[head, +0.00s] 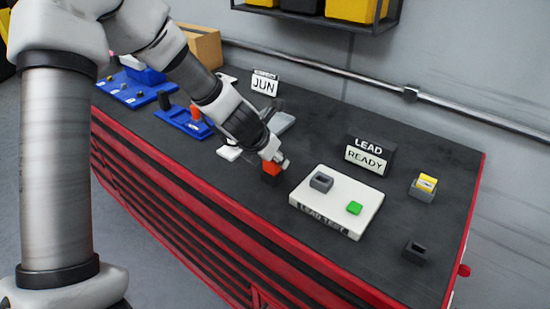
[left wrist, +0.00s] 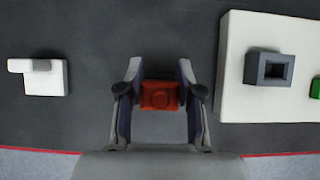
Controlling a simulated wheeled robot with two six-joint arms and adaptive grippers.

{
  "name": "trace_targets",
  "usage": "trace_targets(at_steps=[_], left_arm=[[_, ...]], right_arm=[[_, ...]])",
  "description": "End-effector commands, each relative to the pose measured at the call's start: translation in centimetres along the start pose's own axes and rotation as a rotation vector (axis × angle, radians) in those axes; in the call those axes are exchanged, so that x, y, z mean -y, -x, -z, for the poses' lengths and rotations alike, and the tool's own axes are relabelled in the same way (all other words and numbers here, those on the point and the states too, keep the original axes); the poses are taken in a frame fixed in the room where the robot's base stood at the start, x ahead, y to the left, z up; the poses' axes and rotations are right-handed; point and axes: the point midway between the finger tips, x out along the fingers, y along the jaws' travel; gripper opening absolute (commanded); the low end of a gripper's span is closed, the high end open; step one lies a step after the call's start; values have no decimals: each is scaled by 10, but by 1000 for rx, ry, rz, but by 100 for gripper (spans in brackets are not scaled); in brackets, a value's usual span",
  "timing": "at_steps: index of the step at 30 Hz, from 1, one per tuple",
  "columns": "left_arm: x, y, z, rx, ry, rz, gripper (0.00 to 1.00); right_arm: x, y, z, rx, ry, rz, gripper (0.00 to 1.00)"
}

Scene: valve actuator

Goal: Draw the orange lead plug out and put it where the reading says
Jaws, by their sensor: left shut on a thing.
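The orange lead plug (head: 271,167) is between the fingers of my left gripper (head: 277,161), which is shut on it. In the left wrist view the orange plug (left wrist: 160,95) sits centrally between both fingers. A dark block shows directly below the plug in the head view; I cannot tell whether it is part of the plug or whether it touches the bench. The white LEAD TEST board (head: 308,212) lies to the right, with an empty grey socket (head: 321,182) and a green square (head: 355,208). The sign behind it reads LEAD READY (head: 368,155). My right gripper is not in view.
A grey holder with a yellow block (head: 427,183) and an empty dark holder (head: 416,252) stand at the right of the bench. A JUN sign (head: 264,83), blue trays (head: 184,122) and a small white item (left wrist: 42,78) lie to the left. Dark bench surface is clear between them.

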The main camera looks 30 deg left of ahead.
Motion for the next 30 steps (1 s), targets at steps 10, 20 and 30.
trace_targets(at_steps=[10,20,30], left_arm=[[0,-2,1,0,0,0,65],[0,7,0,3,2,-1,65],[0,58,0,6,3,0,65]], right_arm=[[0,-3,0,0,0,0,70],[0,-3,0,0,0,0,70],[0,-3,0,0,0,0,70]])
